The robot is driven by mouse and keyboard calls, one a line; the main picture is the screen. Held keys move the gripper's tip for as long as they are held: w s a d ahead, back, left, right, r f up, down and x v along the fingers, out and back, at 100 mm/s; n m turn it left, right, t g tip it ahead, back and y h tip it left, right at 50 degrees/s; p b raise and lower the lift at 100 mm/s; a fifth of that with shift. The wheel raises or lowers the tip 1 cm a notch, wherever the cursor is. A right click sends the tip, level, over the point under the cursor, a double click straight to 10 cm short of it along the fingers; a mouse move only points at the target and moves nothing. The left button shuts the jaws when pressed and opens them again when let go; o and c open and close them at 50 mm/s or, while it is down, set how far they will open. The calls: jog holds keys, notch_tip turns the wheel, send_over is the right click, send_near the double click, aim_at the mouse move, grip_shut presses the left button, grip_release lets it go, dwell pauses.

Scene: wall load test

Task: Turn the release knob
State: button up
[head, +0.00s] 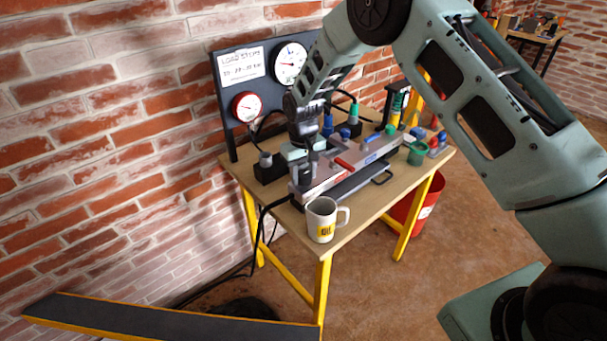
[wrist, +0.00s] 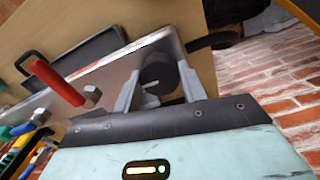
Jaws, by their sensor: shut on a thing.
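The release knob (wrist: 157,70) is a black round knob with a white mark, in the wrist view. It sits at one end of a silver metal block (wrist: 118,66). My gripper (wrist: 158,84) has one finger on each side of the knob and is shut on it. In the head view my gripper (head: 304,165) reaches down to the left end of the silver block (head: 325,178) on the table. The knob is hidden behind my gripper there.
A red lever (wrist: 56,83) stands out from the block near my gripper. A white mug (head: 322,220) stands at the table's front edge. A gauge panel (head: 262,78) rises behind. Several bottles and a green cup (head: 417,153) are to the right. A red bin (head: 424,202) stands below.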

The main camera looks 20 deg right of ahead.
aim_at(303, 174)
dwell(0.4)
jog(key=o, duration=1)
notch_tip(303, 174, up, 18)
jog(key=b, duration=0.2)
jog(key=shift+a+f+b, duration=0.1)
jog(key=shift+f+b, duration=0.15)
jog(key=shift+b, duration=0.1)
